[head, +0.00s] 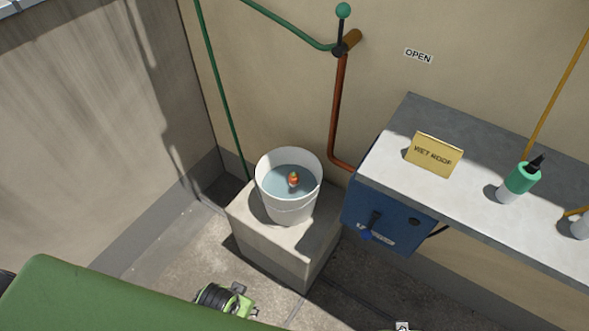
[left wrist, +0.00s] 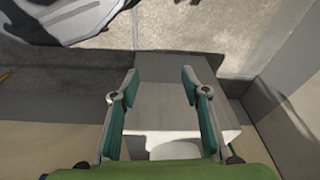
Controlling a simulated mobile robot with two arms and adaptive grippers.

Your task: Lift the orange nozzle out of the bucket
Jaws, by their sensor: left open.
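The orange nozzle (head: 293,179) is inside the white bucket (head: 290,208), near the middle of the blue-grey water, with its top showing. The bucket stands upright on a pale concrete block (head: 268,232) by the wall. In the left wrist view, my left gripper (left wrist: 157,77) is open and empty. Its two teal-padded fingers are apart, with the block (left wrist: 170,92) beyond them. A white rounded part of what looks like the bucket (left wrist: 175,150) shows low between the fingers; the nozzle is not visible there. My right gripper is in neither view.
A copper pipe (head: 337,110) runs behind the bucket.

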